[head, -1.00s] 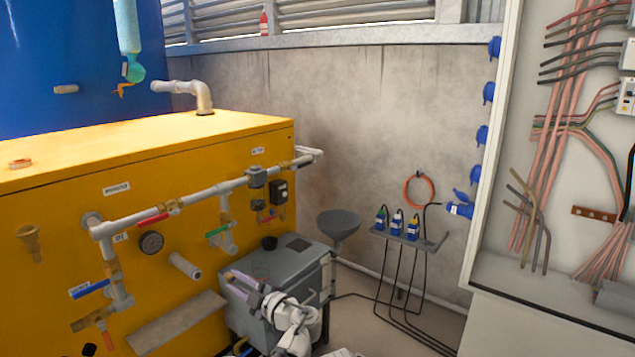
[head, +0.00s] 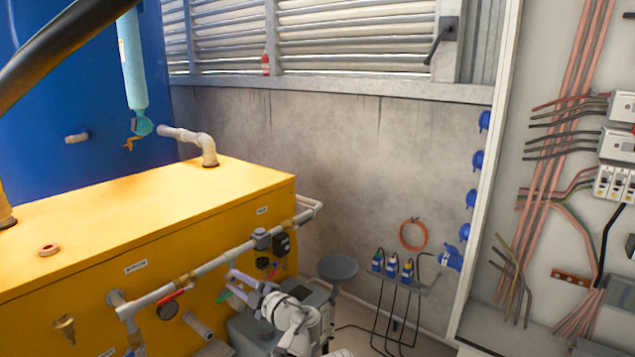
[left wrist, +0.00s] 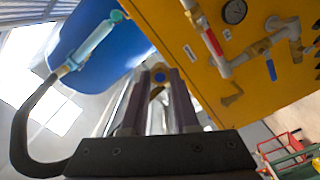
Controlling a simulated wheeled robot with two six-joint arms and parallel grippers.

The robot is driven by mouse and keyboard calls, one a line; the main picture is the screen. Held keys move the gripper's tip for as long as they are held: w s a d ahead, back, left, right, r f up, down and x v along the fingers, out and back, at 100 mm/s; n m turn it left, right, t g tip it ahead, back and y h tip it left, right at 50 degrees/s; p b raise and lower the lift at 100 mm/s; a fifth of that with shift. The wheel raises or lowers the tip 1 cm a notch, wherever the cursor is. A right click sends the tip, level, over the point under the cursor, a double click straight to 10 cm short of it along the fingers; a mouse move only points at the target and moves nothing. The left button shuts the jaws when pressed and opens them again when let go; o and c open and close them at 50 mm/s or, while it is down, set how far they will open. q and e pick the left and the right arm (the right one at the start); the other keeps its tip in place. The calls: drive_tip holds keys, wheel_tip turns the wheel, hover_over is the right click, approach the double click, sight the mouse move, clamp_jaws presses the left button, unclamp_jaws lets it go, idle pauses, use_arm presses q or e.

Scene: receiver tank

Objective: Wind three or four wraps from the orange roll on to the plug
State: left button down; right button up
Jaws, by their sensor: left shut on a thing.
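A small orange-pink ring (head: 48,249), seemingly the orange roll, lies flat on top of the yellow tank (head: 150,215), near the left. My left gripper (head: 228,283) is in front of the tank's right part, its purple-grey fingers pointing left, well away from the roll. In the left wrist view the fingers are shut on a small brass-coloured piece with a blue centre, seemingly the plug (left wrist: 159,77). It is mostly hidden by the fingers, and I cannot see any wraps on it. My right gripper is not in view.
A white pipe with valves (head: 215,265) runs along the tank's front. A brass funnel-like fitting (head: 65,327) is on the front. A dark curved hose (head: 70,45) crosses the upper left. An orange coil (head: 412,235) hangs on the wall. The tank top around the roll is clear.

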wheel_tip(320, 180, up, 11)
drive_tip(key=p, duration=0.8)
drive_tip(key=shift+p, duration=0.4)
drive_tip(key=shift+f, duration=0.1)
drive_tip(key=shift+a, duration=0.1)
